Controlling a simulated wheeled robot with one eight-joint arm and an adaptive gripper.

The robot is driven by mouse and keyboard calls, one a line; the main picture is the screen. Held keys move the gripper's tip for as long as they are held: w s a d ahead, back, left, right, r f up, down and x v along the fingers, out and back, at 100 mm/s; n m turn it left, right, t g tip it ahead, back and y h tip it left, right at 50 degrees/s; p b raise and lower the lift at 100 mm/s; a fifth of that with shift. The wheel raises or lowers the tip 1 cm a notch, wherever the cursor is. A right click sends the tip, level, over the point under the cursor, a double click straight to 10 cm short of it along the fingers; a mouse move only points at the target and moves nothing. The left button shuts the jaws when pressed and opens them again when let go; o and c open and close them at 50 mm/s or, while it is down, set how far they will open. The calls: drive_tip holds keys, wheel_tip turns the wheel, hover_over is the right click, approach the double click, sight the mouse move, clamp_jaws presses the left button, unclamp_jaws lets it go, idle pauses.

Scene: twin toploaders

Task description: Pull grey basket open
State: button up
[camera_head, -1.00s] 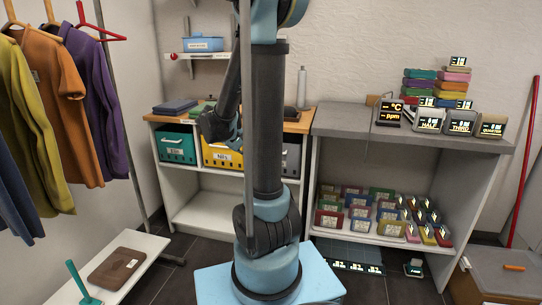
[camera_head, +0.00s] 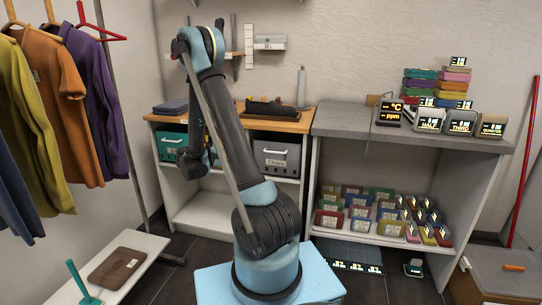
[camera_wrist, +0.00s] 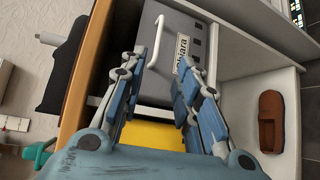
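The grey basket (camera_head: 290,153) sits in the right bay of the wood-topped shelf unit in the head view, its front facing me. In the wrist view the basket (camera_wrist: 190,50) bears a white label reading "Chiara" and a pale bar handle (camera_wrist: 158,36). My gripper (camera_wrist: 160,75) is open, its two blue-grey fingers spread in front of the basket. The handle's lower end shows close to the left finger; I cannot tell whether they touch. In the head view my fingers are not clearly visible.
A yellow basket (camera_wrist: 150,134) shows between my fingers. A teal basket (camera_head: 170,145) stands at the left of the unit. The wooden top (camera_head: 230,122) carries dark objects. A brown slipper (camera_wrist: 271,120) lies on a white shelf surface.

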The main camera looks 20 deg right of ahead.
approach(282, 147)
drive_tip(key=d+f, duration=0.3)
drive_tip(key=shift+w+d+f, duration=0.15)
drive_tip(key=shift+d, duration=0.1)
idle(0.4)
drive_tip(key=shift+c, duration=0.2)
clamp_jaws()
